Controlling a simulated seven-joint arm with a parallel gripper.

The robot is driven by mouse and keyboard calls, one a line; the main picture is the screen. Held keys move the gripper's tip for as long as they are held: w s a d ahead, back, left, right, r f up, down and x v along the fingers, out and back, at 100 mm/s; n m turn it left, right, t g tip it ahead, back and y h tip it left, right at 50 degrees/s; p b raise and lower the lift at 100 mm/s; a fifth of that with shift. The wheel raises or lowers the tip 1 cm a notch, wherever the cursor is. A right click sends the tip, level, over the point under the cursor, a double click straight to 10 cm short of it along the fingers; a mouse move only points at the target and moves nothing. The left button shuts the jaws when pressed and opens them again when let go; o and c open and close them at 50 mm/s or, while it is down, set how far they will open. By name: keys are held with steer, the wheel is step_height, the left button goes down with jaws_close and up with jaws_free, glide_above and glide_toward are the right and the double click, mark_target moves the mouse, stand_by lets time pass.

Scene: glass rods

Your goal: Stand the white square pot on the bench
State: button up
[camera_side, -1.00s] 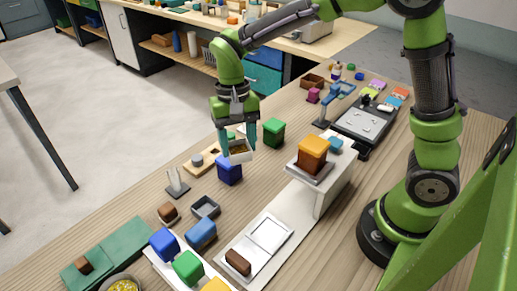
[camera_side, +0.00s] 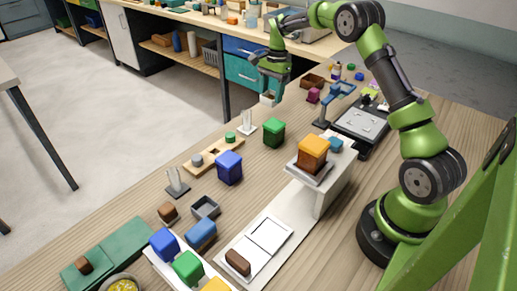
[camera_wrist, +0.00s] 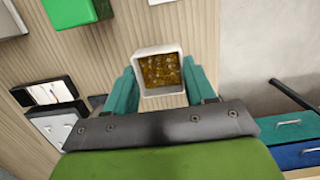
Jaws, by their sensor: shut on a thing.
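The white square pot (camera_wrist: 159,93) is between the teal fingers of my gripper (camera_wrist: 162,88) in the wrist view, with brown-gold grainy contents inside. In the side view my gripper (camera_side: 270,88) is at the far end of the bench (camera_side: 190,130), near its left edge, with the white pot (camera_side: 268,99) low between the fingers. The pot looks upright. I cannot tell whether its base touches the bench.
A green block (camera_side: 273,132) and a clear upright stand (camera_side: 247,124) are nearer the camera. A brown open box (camera_side: 312,81) and a magenta block (camera_side: 313,95) lie to the right. The bench edge is close on the left.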

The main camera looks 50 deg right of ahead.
steer(key=shift+f, duration=3.2)
steer(key=shift+f, duration=0.1)
steer(key=o, duration=1.1)
steer(key=shift+c, duration=0.2)
